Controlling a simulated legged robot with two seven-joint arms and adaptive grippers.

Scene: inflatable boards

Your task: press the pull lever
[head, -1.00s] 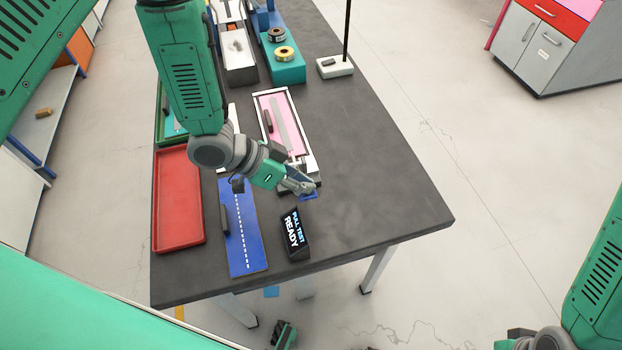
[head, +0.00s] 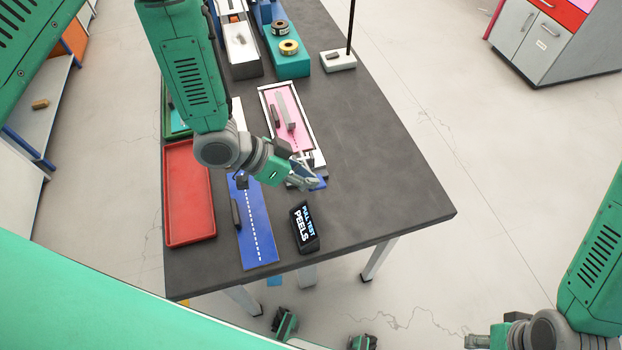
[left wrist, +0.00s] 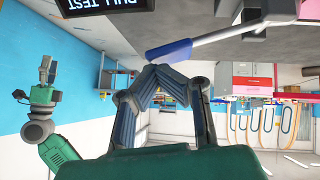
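The pull lever has a grey bar and a blue handle (left wrist: 168,52); in the head view the handle (head: 319,184) shows at the near end of the pink-topped test fixture (head: 285,100). My left gripper (head: 313,181) is right at the handle and partly covers it. In the left wrist view its fingers (left wrist: 165,80) are drawn together, empty, with their tips close to the handle; I cannot tell whether they touch it. A small black display (head: 305,228) reads "PULL TEST PEELS". My right gripper (head: 480,340) is at the lower right, away from the table.
A blue board (head: 255,225) with a dashed white line lies left of the display. A red tray (head: 190,200) is left of it. A teal block with tape rolls (head: 290,62) and a white stand with a pole (head: 338,60) are farther back. The table's right side is clear.

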